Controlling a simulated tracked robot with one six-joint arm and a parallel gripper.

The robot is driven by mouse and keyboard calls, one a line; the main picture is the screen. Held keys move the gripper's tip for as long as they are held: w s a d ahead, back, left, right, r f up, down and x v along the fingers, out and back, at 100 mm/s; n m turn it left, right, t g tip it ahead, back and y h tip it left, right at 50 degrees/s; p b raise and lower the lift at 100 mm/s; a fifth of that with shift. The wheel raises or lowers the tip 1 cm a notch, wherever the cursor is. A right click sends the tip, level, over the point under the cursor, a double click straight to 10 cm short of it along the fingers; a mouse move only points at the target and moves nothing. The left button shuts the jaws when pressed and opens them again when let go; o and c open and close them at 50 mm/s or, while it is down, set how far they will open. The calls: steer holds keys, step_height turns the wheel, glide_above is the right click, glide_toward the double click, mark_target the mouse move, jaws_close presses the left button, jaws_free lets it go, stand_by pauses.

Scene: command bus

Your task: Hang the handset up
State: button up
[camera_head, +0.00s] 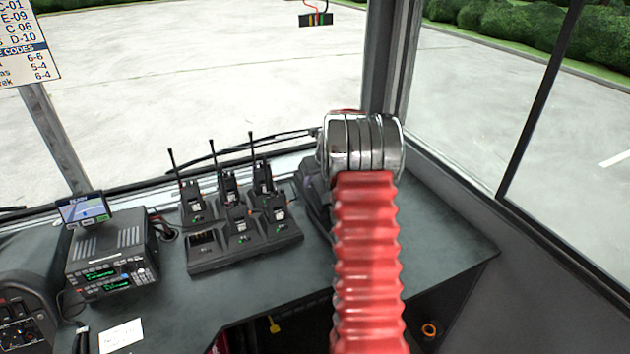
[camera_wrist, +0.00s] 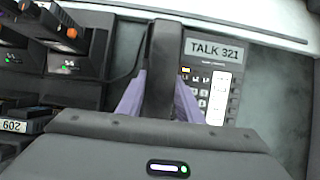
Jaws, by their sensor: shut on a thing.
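The black handset (camera_wrist: 163,65) runs up the middle of the wrist view. My gripper (camera_wrist: 160,88) is shut on it, with a purple finger on each side. The handset lies over the left side of the dark desk phone (camera_wrist: 235,75), which has a "TALK 321" screen and a keypad. Whether the handset touches the cradle beneath or hangs above it, I cannot tell; the handset hides that part. In the head view my red-sleeved arm and metal wrist hide the handset and my gripper, and only a dark edge of the phone (camera_head: 313,197) shows.
A charger tray (camera_head: 265,243) with several upright handheld radios stands left of the phone. Farther left are a radio unit (camera_head: 112,265) with a small screen (camera_head: 83,210) and a paper note (camera_head: 121,336). The desk (camera_head: 450,240) is clear to the right, below the windows.

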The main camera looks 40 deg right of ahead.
stand_by(0.6)
steer(key=o, duration=1.3)
steer(key=shift+f, duration=0.1)
steer(key=v, duration=1.3)
steer(key=shift+s+a+r, duration=0.15)
steer(key=shift+s+r, duration=0.05)
steer(key=shift+r, duration=0.1)
